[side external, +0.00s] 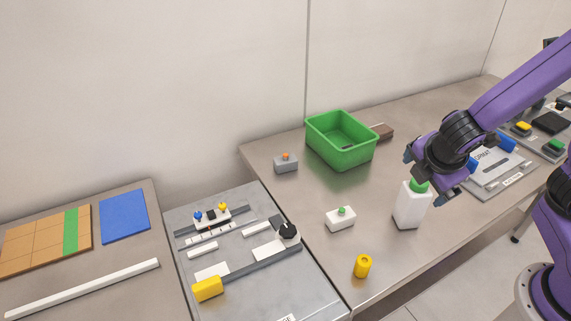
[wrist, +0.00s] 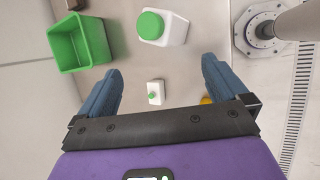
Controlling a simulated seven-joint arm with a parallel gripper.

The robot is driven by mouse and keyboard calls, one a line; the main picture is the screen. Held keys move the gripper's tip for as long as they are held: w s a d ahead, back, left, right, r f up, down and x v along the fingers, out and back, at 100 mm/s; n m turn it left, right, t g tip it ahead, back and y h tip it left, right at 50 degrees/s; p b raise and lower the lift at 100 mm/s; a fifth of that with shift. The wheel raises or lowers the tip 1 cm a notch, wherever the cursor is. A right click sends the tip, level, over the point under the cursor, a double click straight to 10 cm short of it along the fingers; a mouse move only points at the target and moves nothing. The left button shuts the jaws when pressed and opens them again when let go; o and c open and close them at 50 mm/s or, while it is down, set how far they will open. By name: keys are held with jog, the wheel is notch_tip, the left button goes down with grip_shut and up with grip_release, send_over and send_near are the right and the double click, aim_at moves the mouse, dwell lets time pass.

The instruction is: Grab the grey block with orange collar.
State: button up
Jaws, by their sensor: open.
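The grey block with orange collar (side external: 286,164) stands upright on the table, left of the green bin, in the side external view. I do not see it in the wrist view. My gripper (side external: 427,180) is well to the right of the block, above or near the white bottle with green cap (side external: 410,212). In the wrist view my gripper (wrist: 161,68) has its two blue-grey fingers wide apart with nothing between them in grip. The bottle also shows in the wrist view (wrist: 172,35), beyond the fingertips.
A green bin (side external: 368,155) stands right of the grey block, with a brown block (side external: 382,132) behind. A white block with green top (side external: 341,220) and a yellow cylinder (side external: 363,266) stand nearer the front. Bare table lies between the grey and white blocks.

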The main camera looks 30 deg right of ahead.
jog(key=w+a+f+n+t+h, duration=0.25)
jog(key=w+n+t, duration=0.2)
jog(key=w, duration=0.65)
jog(key=n+t+y, duration=0.5)
jog(key=n, duration=0.7)
send_near(288, 163)
jog(key=shift+g, duration=0.25)
jog(key=v, duration=0.4)
jog(key=shift+s+r, duration=0.1)
jog(key=shift+s, duration=0.3)
jog(key=shift+w+a+f+n, duration=0.1)
jog(key=shift+w+f+n, duration=0.1)
jog(key=shift+w+n, duration=0.05)
jog(key=x, duration=1.1)
jog(key=shift+r+x, duration=0.15)
jog(key=shift+x, duration=1.3)
jog(key=shift+r+x, duration=0.1)
jog(key=shift+x, duration=1.4)
jog(key=shift+w, duration=0.1)
jog(key=c, duration=1)
